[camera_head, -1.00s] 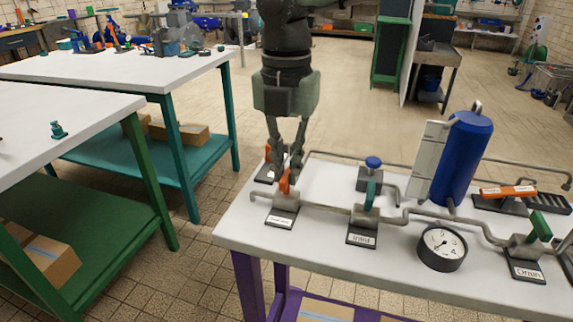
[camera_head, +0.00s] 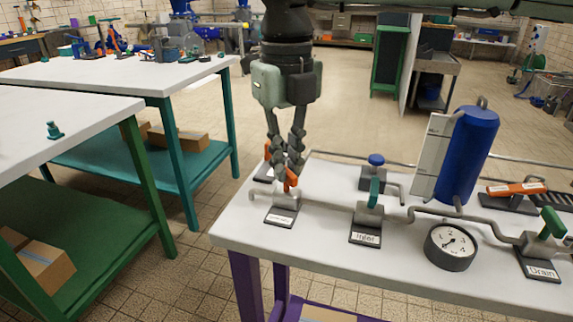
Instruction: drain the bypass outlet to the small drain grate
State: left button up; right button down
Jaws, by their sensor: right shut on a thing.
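My right gripper (camera_head: 285,176) comes down from the top and is shut on the orange handle (camera_head: 291,181) of the front left valve. This valve sits on a pipe, with a small label plate (camera_head: 280,220) too small to read. A valve with a green handle (camera_head: 374,192) is labelled Inlet. Another with a green handle (camera_head: 552,222) is labelled Drain, at the right. A dark slatted grate (camera_head: 559,198) lies at the right edge, partly cut off. My left gripper is not in view.
A blue tank (camera_head: 467,155) with a gauge plate (camera_head: 429,158) stands behind the pipes. A round dial (camera_head: 450,247) lies in front, and an orange-handled valve (camera_head: 514,188) sits near the grate. A blue-knobbed valve (camera_head: 376,160) stands at the back. The white table's (camera_head: 330,260) front left is clear.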

jog(key=n, duration=0.3)
jog(key=shift+n+b, duration=0.3)
jog(key=shift+n, duration=0.1)
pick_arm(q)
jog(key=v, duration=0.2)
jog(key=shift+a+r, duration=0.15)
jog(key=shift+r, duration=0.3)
pick_arm(e)
jog(key=n, duration=0.4)
jog(key=shift+n, duration=0.4)
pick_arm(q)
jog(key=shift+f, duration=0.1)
pick_arm(e)
jog(key=c, duration=1.6)
grip_release()
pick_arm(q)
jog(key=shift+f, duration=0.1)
pick_arm(e)
jog(key=shift+r, duration=0.1)
notch_tip(320, 180, up, 12)
